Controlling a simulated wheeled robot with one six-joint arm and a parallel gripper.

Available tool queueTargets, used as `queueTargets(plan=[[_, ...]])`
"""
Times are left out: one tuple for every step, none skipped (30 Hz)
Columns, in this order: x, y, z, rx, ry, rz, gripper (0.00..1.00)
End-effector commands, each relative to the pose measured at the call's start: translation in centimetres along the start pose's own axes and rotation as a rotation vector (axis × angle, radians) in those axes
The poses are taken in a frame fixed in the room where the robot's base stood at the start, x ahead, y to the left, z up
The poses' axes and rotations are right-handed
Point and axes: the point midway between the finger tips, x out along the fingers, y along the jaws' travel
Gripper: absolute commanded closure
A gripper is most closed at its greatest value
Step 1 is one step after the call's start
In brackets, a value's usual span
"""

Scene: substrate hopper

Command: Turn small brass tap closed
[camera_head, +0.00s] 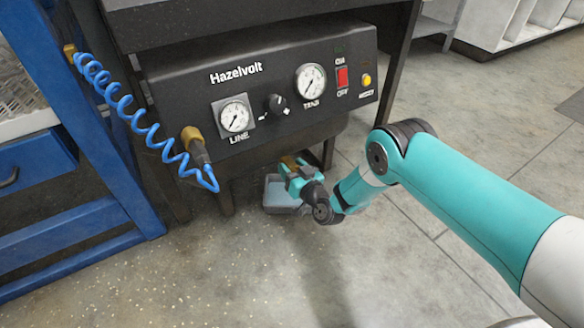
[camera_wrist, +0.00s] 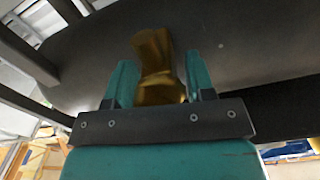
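The small brass tap (camera_wrist: 154,66) hangs under the dark machine and fills most of the space between the two teal fingers of my gripper (camera_wrist: 159,72) in the wrist view. One finger stands on each side of it. A narrow gap shows near the right fingertip; lower down the brass comes close to both fingers, and I cannot tell whether they touch it. In the head view my gripper (camera_head: 300,178) is low under the front panel, with a bit of brass (camera_head: 290,160) showing beside it. The tap's handle angle is not clear.
The black Hazelvolt panel (camera_head: 262,120) with gauges, knob and red switch is above my gripper. A grey-blue tray (camera_head: 282,194) lies on the floor below. A blue coiled hose (camera_head: 140,130) and blue bench (camera_head: 70,215) stand left. The floor in front is clear.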

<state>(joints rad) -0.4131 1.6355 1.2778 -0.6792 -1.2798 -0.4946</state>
Motion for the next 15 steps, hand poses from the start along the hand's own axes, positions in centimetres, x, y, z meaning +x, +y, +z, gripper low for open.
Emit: queueTargets(plan=[[-0.02,0.02,0.05,0.0,-0.001,0.0,0.38],[-0.02,0.02,0.04,0.0,-0.001,0.0,0.31],[-0.02,0.01,0.04,-0.001,-0.001,0.0,0.31],[-0.01,0.01,0.03,-0.001,0.0,0.0,0.31],[-0.01,0.01,0.02,-0.001,0.0,0.0,0.31],[-0.01,0.01,0.02,-0.001,0.0,0.0,0.31],[-0.01,0.01,0.01,-0.001,0.0,0.0,0.31],[0.0,0.01,0.0,-0.001,0.0,0.0,0.31],[0.0,0.01,0.0,-0.001,0.0,0.0,0.31],[-0.02,0.01,-0.01,-0.001,0.0,0.0,0.31],[-0.05,0.0,-0.02,-0.001,0.0,0.0,0.31],[-0.13,0.0,-0.05,-0.001,0.0,0.0,0.31],[-0.22,0.01,-0.08,-0.001,-0.001,0.0,0.31],[-0.35,0.02,-0.11,-0.001,-0.001,0.0,0.31],[-0.58,0.02,-0.15,-0.001,-0.002,0.0,0.31]])
